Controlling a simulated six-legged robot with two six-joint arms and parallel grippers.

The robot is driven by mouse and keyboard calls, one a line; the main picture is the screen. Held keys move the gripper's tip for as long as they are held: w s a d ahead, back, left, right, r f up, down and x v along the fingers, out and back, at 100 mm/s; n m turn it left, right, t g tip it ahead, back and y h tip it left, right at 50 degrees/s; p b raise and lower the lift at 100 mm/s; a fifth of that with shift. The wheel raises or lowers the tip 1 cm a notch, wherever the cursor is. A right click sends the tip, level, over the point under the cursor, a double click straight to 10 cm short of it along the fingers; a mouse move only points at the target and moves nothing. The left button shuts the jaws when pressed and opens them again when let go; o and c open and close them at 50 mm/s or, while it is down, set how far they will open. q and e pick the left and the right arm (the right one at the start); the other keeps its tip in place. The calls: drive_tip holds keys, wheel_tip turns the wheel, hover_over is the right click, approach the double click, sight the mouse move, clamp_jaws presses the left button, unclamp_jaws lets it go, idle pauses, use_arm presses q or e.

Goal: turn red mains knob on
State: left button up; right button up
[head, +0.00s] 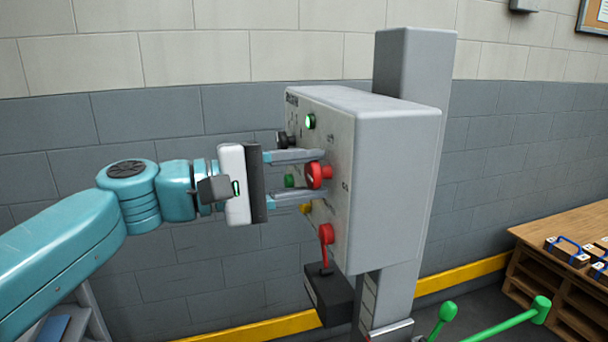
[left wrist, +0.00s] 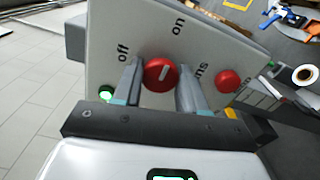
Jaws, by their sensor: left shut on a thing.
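The red mains knob (head: 316,174) is on the face of a grey control box (head: 395,185). My left gripper (head: 305,177) reaches it from the left, with one finger above and one below. In the left wrist view the red knob (left wrist: 160,73) with a white mark sits between the two fingers (left wrist: 160,85), which are shut on it. The words "off" and "on" show beside it; the mark leans toward "on", but its exact setting is hard to tell. My right gripper is not in view.
A lit green lamp (head: 310,121), a black knob (head: 284,140), a green button (head: 289,181) and a lower red control (head: 326,235) share the panel. A grey post (head: 424,70) stands behind the box. A wooden bench (head: 565,230) is at right.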

use_arm(q)
drive_tip(key=o, duration=1.1)
drive_tip(key=shift+c, duration=0.2)
drive_tip(key=v, duration=1.6)
drive_tip(key=shift+a, duration=0.2)
